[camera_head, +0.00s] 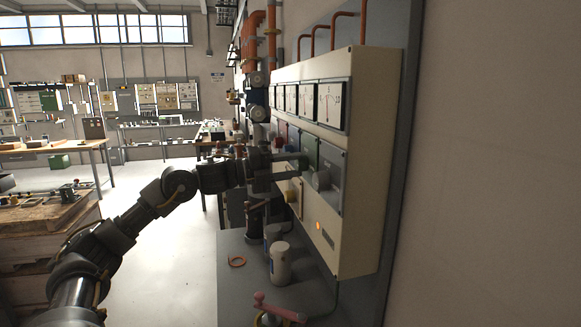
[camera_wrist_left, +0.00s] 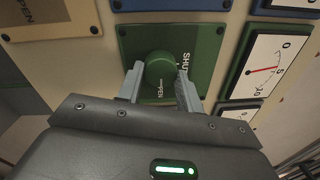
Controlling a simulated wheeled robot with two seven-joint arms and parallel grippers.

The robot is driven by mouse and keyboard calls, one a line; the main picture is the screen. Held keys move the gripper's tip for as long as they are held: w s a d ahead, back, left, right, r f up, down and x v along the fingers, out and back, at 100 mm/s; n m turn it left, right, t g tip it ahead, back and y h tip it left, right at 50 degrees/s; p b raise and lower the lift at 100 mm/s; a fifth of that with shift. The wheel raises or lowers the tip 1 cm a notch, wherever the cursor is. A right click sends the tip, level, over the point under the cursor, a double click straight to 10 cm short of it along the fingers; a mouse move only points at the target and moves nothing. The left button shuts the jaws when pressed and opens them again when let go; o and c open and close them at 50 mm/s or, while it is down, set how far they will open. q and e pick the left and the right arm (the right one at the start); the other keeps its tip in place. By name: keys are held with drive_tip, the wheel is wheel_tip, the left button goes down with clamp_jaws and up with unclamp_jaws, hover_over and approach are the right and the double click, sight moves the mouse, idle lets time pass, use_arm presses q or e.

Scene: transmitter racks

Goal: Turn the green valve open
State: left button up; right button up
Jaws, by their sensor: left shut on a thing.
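The green valve is a round green knob (camera_wrist_left: 160,74) on a square green plate (camera_wrist_left: 205,48) marked "SHUT" and, partly covered, "OPEN". In the head view the green plate (camera_head: 309,147) sits on the cream panel's front, behind my gripper. My left gripper (camera_wrist_left: 161,85) has one finger on each side of the knob and is shut on it. In the head view my left gripper (camera_head: 303,168) reaches the panel from the left, and hides most of the knob. My right gripper is not in view.
The cream panel (camera_head: 362,150) carries a row of gauges (camera_head: 331,104) above the plates.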

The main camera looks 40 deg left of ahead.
use_arm(q)
drive_tip(key=o, duration=1)
drive_tip(key=shift+s+a+f+b, duration=0.3)
drive_tip(key=shift+s+a+b, duration=0.1)
drive_tip(key=shift+b, duration=0.15)
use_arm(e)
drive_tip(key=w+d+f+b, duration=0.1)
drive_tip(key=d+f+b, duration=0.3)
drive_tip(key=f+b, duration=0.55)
use_arm(q)
drive_tip(key=b+v, duration=0.2)
drive_tip(key=v, duration=0.7)
drive_tip(key=shift+s+r, duration=0.15)
drive_tip(key=shift+s, duration=0.2)
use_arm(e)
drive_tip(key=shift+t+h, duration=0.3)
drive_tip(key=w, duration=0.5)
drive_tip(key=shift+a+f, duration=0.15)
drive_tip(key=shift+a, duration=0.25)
use_arm(q)
drive_tip(key=shift+a, duration=0.15)
